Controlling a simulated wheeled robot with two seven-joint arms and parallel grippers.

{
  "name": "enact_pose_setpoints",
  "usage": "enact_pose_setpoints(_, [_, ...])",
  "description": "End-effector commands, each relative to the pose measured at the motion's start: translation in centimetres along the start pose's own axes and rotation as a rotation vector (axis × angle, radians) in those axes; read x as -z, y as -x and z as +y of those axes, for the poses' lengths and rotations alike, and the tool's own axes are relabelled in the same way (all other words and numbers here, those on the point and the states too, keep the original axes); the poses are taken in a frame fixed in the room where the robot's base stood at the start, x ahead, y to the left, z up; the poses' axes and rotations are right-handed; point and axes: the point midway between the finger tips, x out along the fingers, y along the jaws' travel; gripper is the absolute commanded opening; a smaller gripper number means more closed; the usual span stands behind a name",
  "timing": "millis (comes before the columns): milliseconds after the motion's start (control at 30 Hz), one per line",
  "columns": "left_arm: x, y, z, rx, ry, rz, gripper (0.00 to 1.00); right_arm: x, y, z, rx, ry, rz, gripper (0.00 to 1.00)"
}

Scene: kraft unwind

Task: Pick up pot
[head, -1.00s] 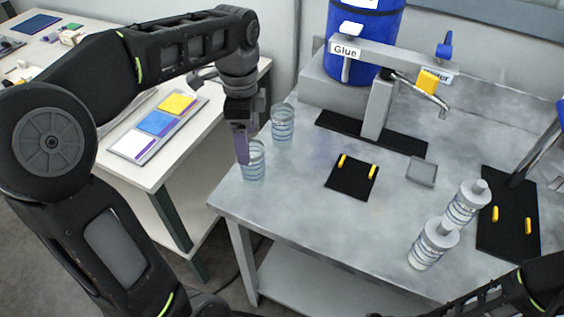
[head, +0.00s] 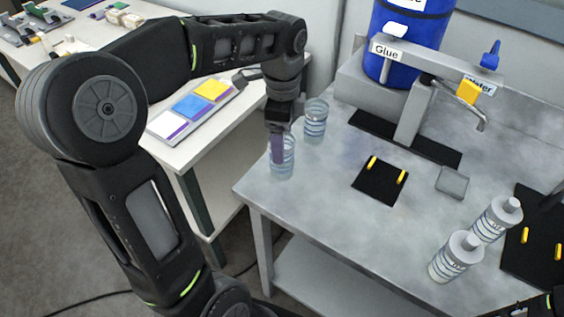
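Two clear pots with blue bands stand near the left edge of the grey metal table. The rear pot (head: 316,121) stands free. My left gripper (head: 277,161) points down at the front pot (head: 288,168). Its purple finger overlaps the pot's upper part, and I cannot tell whether it is inside or in front of the wall. The fingers are seen edge-on, so their opening is hidden. The front pot looks upright on the table. A bit of my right arm shows at the bottom right corner, with its gripper out of view.
A black pad with yellow pegs (head: 379,184) lies right of the pots. Behind it are a dispenser labelled Glue (head: 386,50) and a blue drum (head: 400,75). Two capped bottles (head: 456,258) (head: 497,218) stand at the right front. A white side table (head: 200,140) with coloured cards is at left.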

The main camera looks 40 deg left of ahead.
Motion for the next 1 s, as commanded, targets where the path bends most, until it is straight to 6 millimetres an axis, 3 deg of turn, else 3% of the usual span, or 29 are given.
enact_pose_setpoints(167, [-0.1, -0.8, 0.1, -0.003, 0.001, -0.001, 0.76, 0.0, 0.3, -0.1, -0.001, 0.000, -0.001, 0.36])
enact_pose_setpoints(500, [-0.1, -5.0, 0.2, -0.001, 0.001, 0.000, 0.76, -0.1, 0.9, -0.3, -0.003, -0.002, -0.003, 0.36])
enact_pose_setpoints(1000, [0.0, -5.2, 0.1, 0.000, 0.001, 0.001, 0.76, -0.1, 0.9, -0.3, -0.003, -0.002, -0.003, 0.36])
